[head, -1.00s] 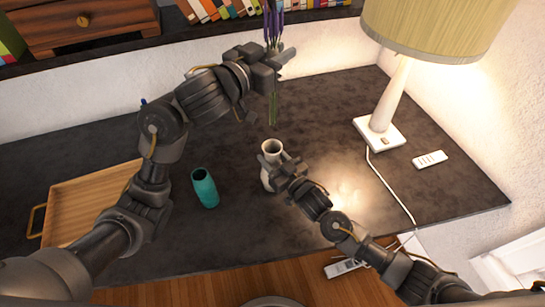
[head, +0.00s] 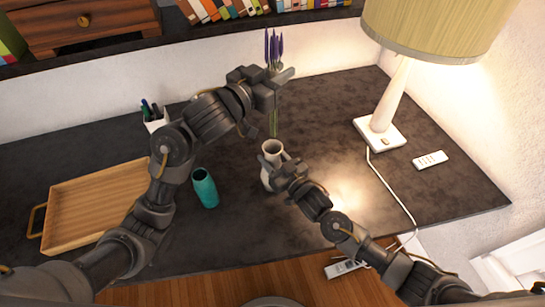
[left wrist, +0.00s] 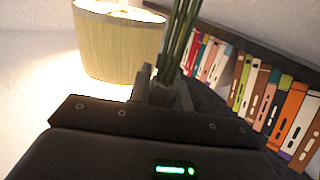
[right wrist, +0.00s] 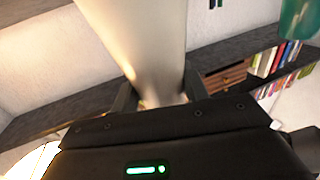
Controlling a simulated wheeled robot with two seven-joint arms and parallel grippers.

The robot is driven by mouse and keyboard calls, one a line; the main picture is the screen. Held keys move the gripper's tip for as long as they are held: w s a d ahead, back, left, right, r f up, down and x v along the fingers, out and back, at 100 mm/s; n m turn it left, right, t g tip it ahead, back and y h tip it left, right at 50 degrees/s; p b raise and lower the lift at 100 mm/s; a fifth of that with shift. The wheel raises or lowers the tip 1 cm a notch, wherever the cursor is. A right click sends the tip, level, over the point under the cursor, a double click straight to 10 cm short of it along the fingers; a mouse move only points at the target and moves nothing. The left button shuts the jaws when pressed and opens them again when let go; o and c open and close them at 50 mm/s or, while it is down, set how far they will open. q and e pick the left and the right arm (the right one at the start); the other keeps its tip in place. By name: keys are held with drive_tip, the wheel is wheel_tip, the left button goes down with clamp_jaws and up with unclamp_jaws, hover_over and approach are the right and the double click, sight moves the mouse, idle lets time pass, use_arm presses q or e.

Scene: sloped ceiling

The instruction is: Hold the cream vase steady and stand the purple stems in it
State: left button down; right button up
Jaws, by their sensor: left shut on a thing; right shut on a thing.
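The cream vase (head: 267,178) stands on the dark desk. My right gripper (head: 283,172) is shut on its side; in the right wrist view the vase (right wrist: 145,40) fills the space between the fingers (right wrist: 152,100). My left gripper (head: 273,83) is shut on the purple stems, with the purple heads (head: 273,48) above it and green stalks (head: 273,123) hanging below. The stalks are nearly upright, their lower ends at the vase's mouth; I cannot tell whether they are inside. The left wrist view shows the stalks (left wrist: 178,45) between the fingers (left wrist: 163,88).
A teal vase (head: 205,188) stands left of the cream vase. A wooden tray (head: 85,207) and pen cup (head: 155,122) are further left. A lamp (head: 388,110), its cord and a white remote (head: 430,160) are at right. Books line the shelf behind.

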use_arm(q)
wheel_tip(320, 180, down, 9)
drive_tip(key=shift+r, duration=0.2)
idle(0.8)
drive_tip(key=c, duration=1.2)
unclamp_jaws()
drive_tip(key=v, duration=1.2)
use_arm(e)
drive_tip(key=o, duration=1.3)
drive_tip(key=shift+o, duration=0.2)
